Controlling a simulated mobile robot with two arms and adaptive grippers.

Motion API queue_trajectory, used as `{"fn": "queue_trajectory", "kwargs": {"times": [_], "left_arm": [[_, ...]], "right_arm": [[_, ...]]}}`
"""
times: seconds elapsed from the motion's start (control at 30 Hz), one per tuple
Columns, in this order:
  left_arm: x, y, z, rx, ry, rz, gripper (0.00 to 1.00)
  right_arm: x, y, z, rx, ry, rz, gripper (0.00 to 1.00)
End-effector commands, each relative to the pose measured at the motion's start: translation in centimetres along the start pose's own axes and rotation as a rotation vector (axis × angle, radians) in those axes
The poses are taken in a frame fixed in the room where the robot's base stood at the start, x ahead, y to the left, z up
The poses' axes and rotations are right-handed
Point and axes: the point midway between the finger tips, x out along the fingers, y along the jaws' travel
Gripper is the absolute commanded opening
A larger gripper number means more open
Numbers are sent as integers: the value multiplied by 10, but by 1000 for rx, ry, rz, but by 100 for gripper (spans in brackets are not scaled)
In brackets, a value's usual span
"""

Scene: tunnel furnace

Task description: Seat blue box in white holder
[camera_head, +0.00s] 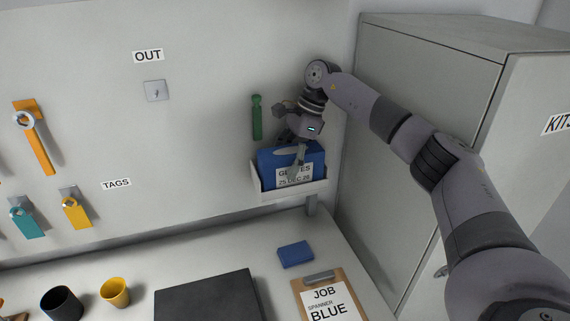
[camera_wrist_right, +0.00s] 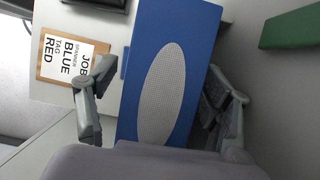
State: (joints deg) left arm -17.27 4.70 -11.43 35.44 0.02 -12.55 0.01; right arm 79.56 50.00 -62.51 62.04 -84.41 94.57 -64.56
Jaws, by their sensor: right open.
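The blue box (camera_head: 267,166) sits in the white holder (camera_head: 290,194) on the wall, its lower part behind the holder's front lip. Its white label is partly covered by a finger of my right gripper (camera_head: 297,157). In the right wrist view the blue box (camera_wrist_right: 192,65) shows a pale oval on its top and lies between the spread fingers of my right gripper (camera_wrist_right: 148,98). The gripper is open, with a finger to each side of the box. I cannot tell whether the box touches the holder's floor. My left gripper is out of view.
A green tool (camera_head: 256,118) hangs on the wall just left of the gripper. A grey cabinet (camera_head: 425,80) stands close on the right. Below are a small blue block (camera_head: 295,254), a clipboard (camera_head: 328,297), a dark flat case (camera_head: 210,298) and two cups on the bench.

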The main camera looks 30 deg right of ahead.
Motion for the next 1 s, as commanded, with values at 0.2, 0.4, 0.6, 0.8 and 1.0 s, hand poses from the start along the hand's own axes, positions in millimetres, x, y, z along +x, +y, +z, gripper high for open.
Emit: {"fn": "queue_trajectory", "kwargs": {"times": [0.2, 0.4, 0.6, 0.8, 1.0], "left_arm": [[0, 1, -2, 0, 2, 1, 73], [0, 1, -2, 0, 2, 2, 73], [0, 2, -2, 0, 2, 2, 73], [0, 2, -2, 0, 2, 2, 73], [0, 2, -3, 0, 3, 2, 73]], "right_arm": [[-48, -1, 1, 0, -4, -6, 73], [-86, -1, 1, -1, -4, -5, 73], [-106, 0, 0, 0, -3, -2, 73], [-109, 0, 0, 0, -2, -1, 73], [-108, 0, 0, 0, -2, -2, 73]]}}
